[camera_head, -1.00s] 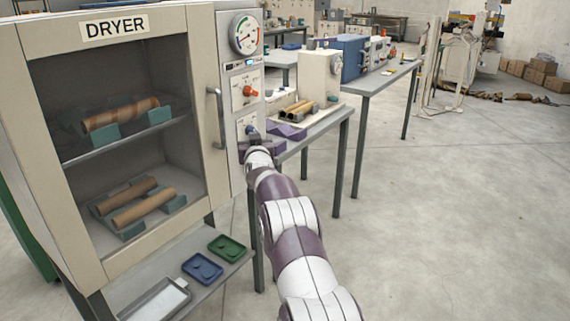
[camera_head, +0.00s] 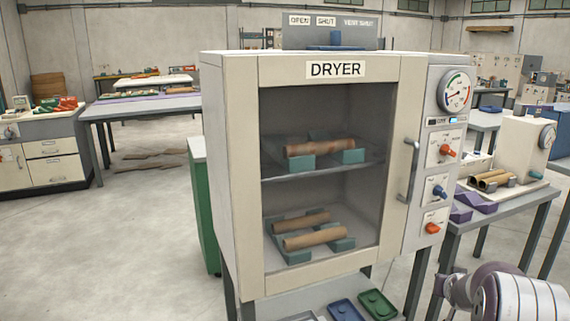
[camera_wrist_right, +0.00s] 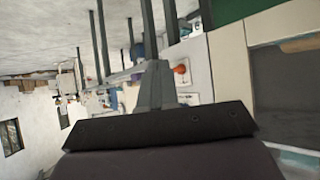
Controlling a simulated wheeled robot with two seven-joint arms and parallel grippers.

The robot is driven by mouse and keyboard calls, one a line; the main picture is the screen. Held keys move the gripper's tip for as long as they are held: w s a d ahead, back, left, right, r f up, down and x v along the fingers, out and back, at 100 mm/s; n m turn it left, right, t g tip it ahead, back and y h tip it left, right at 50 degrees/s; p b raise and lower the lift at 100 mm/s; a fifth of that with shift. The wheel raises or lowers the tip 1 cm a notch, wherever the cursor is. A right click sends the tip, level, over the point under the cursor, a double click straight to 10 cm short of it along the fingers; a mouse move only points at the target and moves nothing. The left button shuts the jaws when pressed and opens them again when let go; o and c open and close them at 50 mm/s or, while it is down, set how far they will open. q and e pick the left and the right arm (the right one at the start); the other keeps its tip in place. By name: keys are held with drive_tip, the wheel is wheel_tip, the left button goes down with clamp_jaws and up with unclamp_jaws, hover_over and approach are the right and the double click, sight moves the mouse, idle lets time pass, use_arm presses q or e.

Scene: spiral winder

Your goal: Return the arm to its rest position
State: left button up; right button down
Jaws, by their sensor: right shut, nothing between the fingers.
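My right arm (camera_head: 505,292) shows at the lower right of the head view, in front of the table beside the dryer. Its near end points left and is partly cut off. My right gripper (camera_wrist_right: 155,85) shows in the wrist view, shut with nothing between its fingers. It appears apart from the dryer's control panel. The dryer (camera_head: 235,170) stands in the middle of the head view with its glass door closed. My left gripper is in neither view.
The panel carries a gauge (camera_head: 455,92), a red knob (camera_head: 447,151), a blue knob (camera_head: 439,192) and an orange knob (camera_head: 432,228). Cardboard tubes (camera_head: 320,147) lie on teal holders inside. A blue tray (camera_head: 347,311) and a green tray (camera_head: 378,304) sit below. Open floor lies left.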

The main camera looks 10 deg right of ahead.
drive_tip(key=s+a+f+n+g+y, duration=0.2)
drive_tip(key=s+a+f+g+y, duration=0.15)
drive_tip(key=s+a, duration=0.95)
drive_tip(key=s+a+f+n+g+y, duration=0.25)
drive_tip(key=s+a+g, duration=0.25)
drive_tip(key=s+a, duration=0.8)
drive_tip(key=a+r+n+p, duration=0.1)
drive_tip(key=a+r+p, duration=0.3)
drive_tip(key=r+p, duration=1.3)
drive_tip(key=shift+w+a+r+h, duration=0.15)
drive_tip(key=shift+r+h, duration=0.1)
drive_tip(key=shift+h, duration=0.05)
drive_tip(key=shift+n+t, duration=0.25)
